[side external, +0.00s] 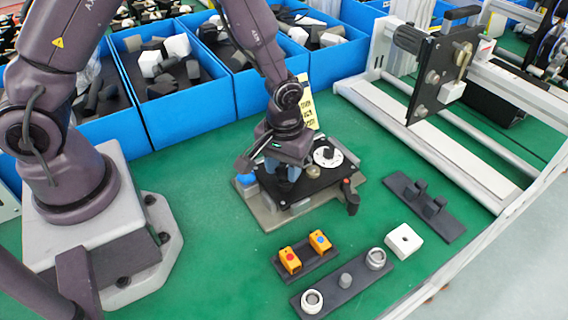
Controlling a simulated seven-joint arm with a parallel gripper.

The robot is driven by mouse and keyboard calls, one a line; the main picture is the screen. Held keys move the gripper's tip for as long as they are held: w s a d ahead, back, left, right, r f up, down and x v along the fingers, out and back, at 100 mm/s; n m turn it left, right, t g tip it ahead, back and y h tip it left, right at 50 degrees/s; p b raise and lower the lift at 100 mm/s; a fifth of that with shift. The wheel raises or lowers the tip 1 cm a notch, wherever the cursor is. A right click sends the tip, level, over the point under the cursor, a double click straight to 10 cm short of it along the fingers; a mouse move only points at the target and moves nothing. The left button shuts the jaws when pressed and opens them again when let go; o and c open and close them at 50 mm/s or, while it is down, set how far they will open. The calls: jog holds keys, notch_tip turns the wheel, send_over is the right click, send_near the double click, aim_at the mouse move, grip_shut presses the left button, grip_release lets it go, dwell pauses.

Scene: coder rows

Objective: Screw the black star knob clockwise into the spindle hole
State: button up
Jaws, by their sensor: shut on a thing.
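My gripper (287,172) points down over the left part of a black plate fixture (312,184) on a grey base. It is shut on a small dark thing at the plate, which fits the black star knob but is mostly hidden by the fingers. The spindle hole is hidden under my gripper, so I cannot tell how deep the knob sits. A white round dial (327,155) is on the plate to the right of my gripper. A dark handle with a red part (349,193) sticks out at the plate's right end.
Blue bins (190,110) with black and white parts line the back. Two orange button boxes (305,252), a dark bar with round fittings (345,283), a white block (404,241) and a dark rail (425,207) lie in front and right. A white frame (445,150) stands at right.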

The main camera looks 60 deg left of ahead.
jog(key=m, duration=0.6)
jog(key=shift+m, duration=0.3)
jog(key=m, duration=0.4)
jog(key=shift+m, duration=1)
jog(key=shift+m, duration=0.9)
jog(key=m, duration=1)
jog(key=shift+m, duration=0.4)
jog(key=o, duration=1)
